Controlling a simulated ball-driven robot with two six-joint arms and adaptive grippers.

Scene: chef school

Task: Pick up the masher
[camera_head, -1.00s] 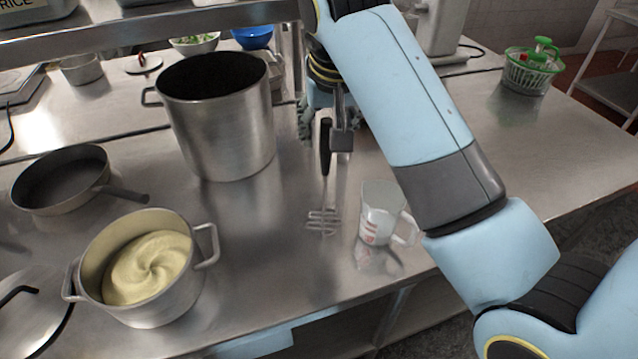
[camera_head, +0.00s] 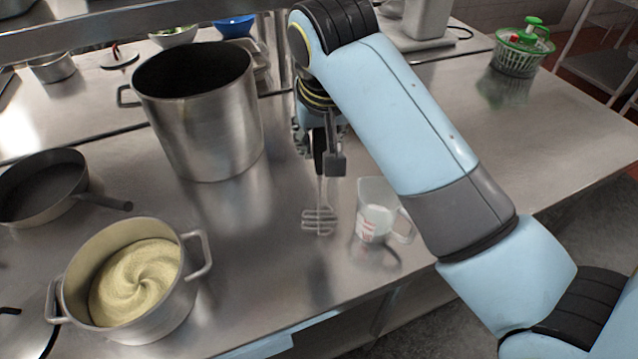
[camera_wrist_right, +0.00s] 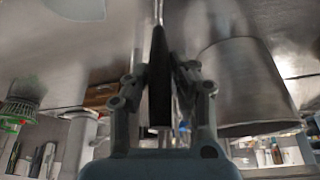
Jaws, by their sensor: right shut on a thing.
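The masher (camera_head: 319,218) has a black handle and a zigzag wire head. In the head view it hangs with the handle up and the head down, over the steel counter between the big pot and the measuring jug. I cannot tell whether its head touches the counter. My right gripper (camera_head: 322,150) is shut on the black handle. The right wrist view shows the handle (camera_wrist_right: 159,75) between the two fingers of the right gripper (camera_wrist_right: 160,82). My left gripper is not in view.
A tall steel pot (camera_head: 205,125) stands left of the masher. A clear measuring jug (camera_head: 377,212) stands close on its right. A pot of mash (camera_head: 140,280) and a frying pan (camera_head: 45,190) are on the left.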

